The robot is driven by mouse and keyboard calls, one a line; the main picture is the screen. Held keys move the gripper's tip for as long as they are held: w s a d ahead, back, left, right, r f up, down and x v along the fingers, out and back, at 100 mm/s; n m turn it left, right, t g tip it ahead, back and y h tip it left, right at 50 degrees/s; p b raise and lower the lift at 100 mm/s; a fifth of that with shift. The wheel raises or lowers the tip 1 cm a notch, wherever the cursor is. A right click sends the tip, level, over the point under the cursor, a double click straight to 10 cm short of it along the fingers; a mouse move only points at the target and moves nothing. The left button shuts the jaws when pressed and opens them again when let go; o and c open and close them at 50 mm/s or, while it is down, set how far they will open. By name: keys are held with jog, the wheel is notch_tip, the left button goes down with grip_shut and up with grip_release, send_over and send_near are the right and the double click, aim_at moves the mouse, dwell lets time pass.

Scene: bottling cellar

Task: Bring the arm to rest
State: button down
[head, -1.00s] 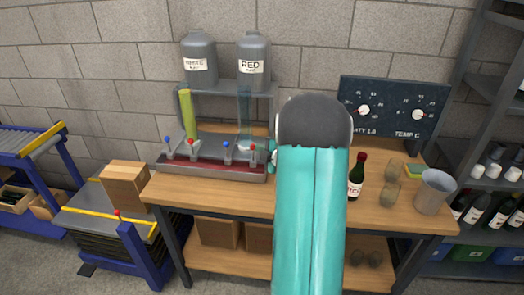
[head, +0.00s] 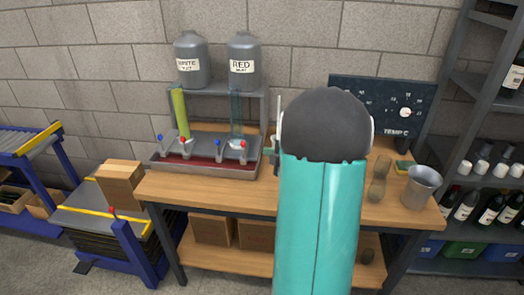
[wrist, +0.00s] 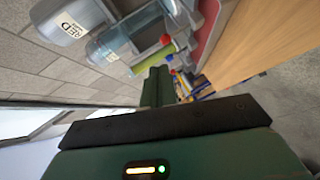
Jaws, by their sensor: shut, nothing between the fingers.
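My arm rises through the middle of the head view, a teal link with a dark rounded joint on top, and stands in front of the workbench (head: 225,193). It hides part of the bench top. In the head view my gripper is mostly hidden behind the arm. In the wrist view my gripper (wrist: 157,76) shows as green fingers beyond a dark bar, closed together with nothing between them. The fingers point toward the tank and lever side of the scene, and I see no contact.
On the bench stand the WHITE tank (head: 191,66), the RED tank (head: 244,68), a lever tray (head: 205,165) and a grey metal cup (head: 421,187). A dial panel (head: 408,95) stands behind. A bottle shelf (head: 480,125) is at right, a cardboard box (head: 120,183) on a lift table at left.

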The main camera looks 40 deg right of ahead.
jog(key=a+r+m+g+h, duration=0.35)
jog(key=a+r+m, duration=0.65)
jog(key=a, duration=0.7)
jog(key=s+a+m+g+y, duration=0.1)
jog(key=s+a+g+y, duration=0.1)
jog(key=s+a, duration=0.7)
jog(key=s+a+m+g+y, duration=0.2)
jog(key=s+a, duration=0.6)
jog(key=a, duration=0.5)
jog(key=shift+s+a+f+g+y, duration=0.2)
jog(key=shift+s+g+y, duration=0.2)
jog(key=shift+g+y, duration=0.35)
